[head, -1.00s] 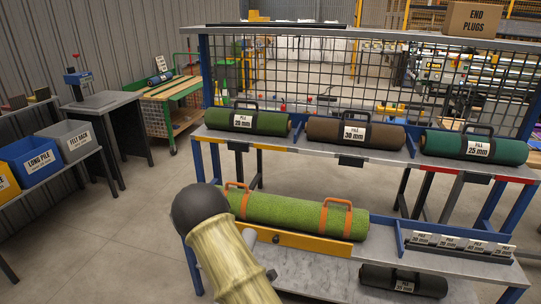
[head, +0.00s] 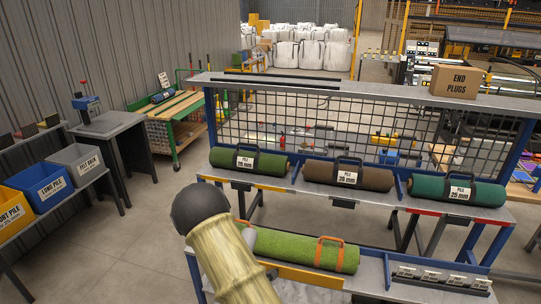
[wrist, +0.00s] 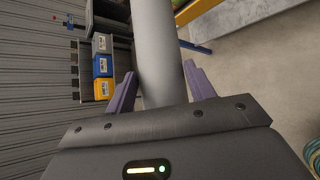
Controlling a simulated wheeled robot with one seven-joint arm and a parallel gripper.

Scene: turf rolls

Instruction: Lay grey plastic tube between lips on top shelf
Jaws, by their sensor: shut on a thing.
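The grey plastic tube (wrist: 158,45) fills the middle of the wrist view, running up and away from the palm. My gripper (wrist: 159,76) has its two purple fingers on either side of the tube and is shut on it. The tube's far end is out of frame. The top shelf (head: 385,92) is the long grey board above the mesh. Two thin dark lips, a rear one (head: 296,76) and a front one (head: 272,84), run along its left part, with a bare strip between them.
A cardboard END PLUGS box (head: 456,81) stands at the top shelf's right end. Green (head: 247,162), brown (head: 348,175) and teal (head: 458,190) rolls lie on the shelf below. A bright green turf roll (head: 300,250) with orange straps lies lower. Bins (head: 44,183) stand at left.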

